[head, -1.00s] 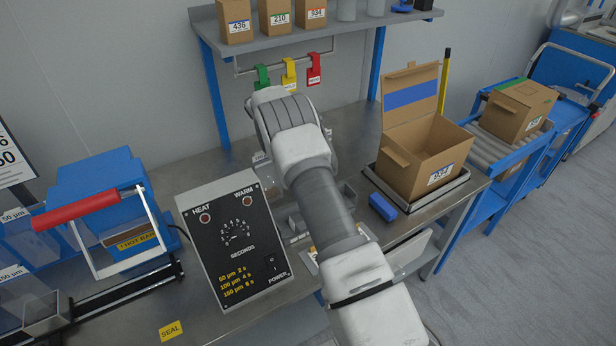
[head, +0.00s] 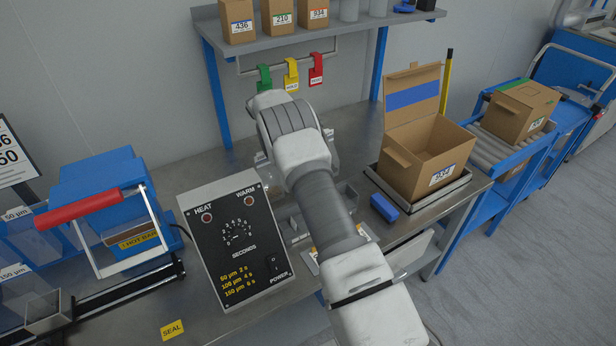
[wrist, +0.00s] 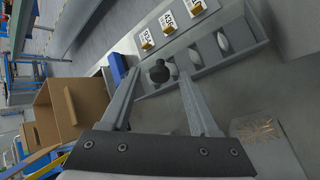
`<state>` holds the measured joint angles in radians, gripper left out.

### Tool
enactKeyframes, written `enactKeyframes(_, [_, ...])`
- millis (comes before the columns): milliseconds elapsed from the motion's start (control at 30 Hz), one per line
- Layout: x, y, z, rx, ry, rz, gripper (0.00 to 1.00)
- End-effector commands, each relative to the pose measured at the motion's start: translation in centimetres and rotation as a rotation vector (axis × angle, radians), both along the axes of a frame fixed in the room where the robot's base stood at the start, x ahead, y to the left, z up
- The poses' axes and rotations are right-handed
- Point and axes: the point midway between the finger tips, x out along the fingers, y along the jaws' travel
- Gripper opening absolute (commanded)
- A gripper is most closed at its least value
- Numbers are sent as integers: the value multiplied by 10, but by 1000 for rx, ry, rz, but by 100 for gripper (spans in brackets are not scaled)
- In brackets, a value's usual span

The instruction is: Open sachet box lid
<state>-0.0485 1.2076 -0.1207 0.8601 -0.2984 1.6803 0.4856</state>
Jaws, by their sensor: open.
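The sachet box is a grey tray (wrist: 207,69) with several compartments in the wrist view, some holding pale sachets (wrist: 222,42). Numbered labels (wrist: 170,22) lie along its side. A dark round knob (wrist: 157,74) stands at its near end, between the fingers of my gripper (wrist: 158,78). My gripper is open around the knob, and I cannot tell whether either finger touches it. In the head view my arm hides the gripper, the knob and most of the sachet box.
A control box with a dial (head: 236,240) and a blue sealer (head: 100,200) stand left of my arm. An open carton (head: 425,165) sits on a scale at right, with a small blue block (head: 384,207) in front. A shelf (head: 300,38) with small boxes hangs behind.

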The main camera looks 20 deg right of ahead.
Motion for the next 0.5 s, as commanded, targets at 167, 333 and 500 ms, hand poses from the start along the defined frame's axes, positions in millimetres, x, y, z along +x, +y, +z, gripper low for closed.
enactKeyframes(167, [0, 0, 4, 0, -2, 0, 62])
enactKeyframes(333, [1, 0, 29, -1, -3, 1, 62])
enactKeyframes(500, [-10, -12, 51, -1, 1, -3, 62])
